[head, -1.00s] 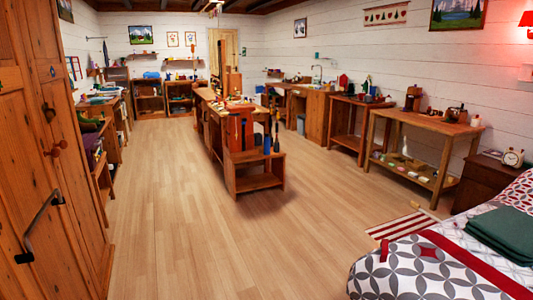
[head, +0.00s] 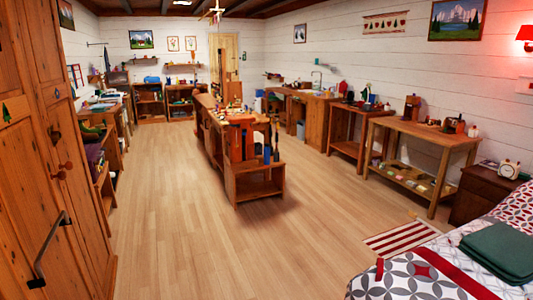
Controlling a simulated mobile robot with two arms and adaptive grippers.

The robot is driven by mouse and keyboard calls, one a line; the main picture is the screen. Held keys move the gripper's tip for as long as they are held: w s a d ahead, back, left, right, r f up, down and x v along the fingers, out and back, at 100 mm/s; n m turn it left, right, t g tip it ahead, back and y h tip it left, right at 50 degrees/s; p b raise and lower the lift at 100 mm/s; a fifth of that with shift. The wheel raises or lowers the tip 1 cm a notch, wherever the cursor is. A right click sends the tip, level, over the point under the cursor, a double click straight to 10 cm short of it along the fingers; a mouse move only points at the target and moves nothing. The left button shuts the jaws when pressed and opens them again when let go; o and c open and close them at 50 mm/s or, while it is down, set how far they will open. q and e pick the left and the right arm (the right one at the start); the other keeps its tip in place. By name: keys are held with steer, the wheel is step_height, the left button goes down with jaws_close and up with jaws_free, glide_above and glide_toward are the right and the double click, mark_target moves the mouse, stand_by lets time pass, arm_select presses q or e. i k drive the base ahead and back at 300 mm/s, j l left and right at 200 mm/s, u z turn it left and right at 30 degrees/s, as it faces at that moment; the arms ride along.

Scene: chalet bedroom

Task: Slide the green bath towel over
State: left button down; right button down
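The green bath towel (head: 503,249) lies folded and flat on the bed (head: 410,280) at the right edge of the head view. It rests on the patterned bedspread, over a red stripe. Its right side is close to the picture's edge. Neither of my grippers shows in the head view.
A wooden wardrobe (head: 35,190) with a dark handle stands close on the left. A workbench (head: 253,181) stands mid-room. A striped rug (head: 402,238) lies beside the bed, and a nightstand (head: 478,194) with a clock (head: 509,170) stands beyond it. The wooden floor (head: 190,225) in front is clear.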

mark_target(507, 252)
steer(key=z, duration=1.6)
steer(key=i+j+u, duration=0.25)
steer(key=u, duration=0.15)
steer(key=i+j+u, duration=0.15)
steer(key=i+u, duration=0.15)
steer(key=u, duration=0.15)
steer(key=i+u, duration=0.4)
steer(key=i+j+u, duration=0.35)
steer(key=i+u, duration=0.3)
steer(key=i, duration=0.25)
steer(key=i+u, duration=0.35)
steer(key=i, duration=0.15)
steer(key=i+l+z, duration=0.15)
steer(key=i+z, duration=0.65)
steer(key=i+j+z, duration=0.2)
steer(key=i+z, duration=0.25)
steer(key=i+j+z, duration=0.4)
steer(key=i+l+z, duration=0.25)
steer(key=i+z, duration=0.55)
steer(key=i, duration=0.15)
steer(key=i+z, duration=0.4)
steer(key=i+j+z, duration=0.35)
steer(key=i, duration=0.2)
steer(key=i+j+z, duration=0.2)
steer(key=i+z, duration=0.2)
steer(key=i+j+z, duration=1.15)
steer(key=j, duration=0.2)
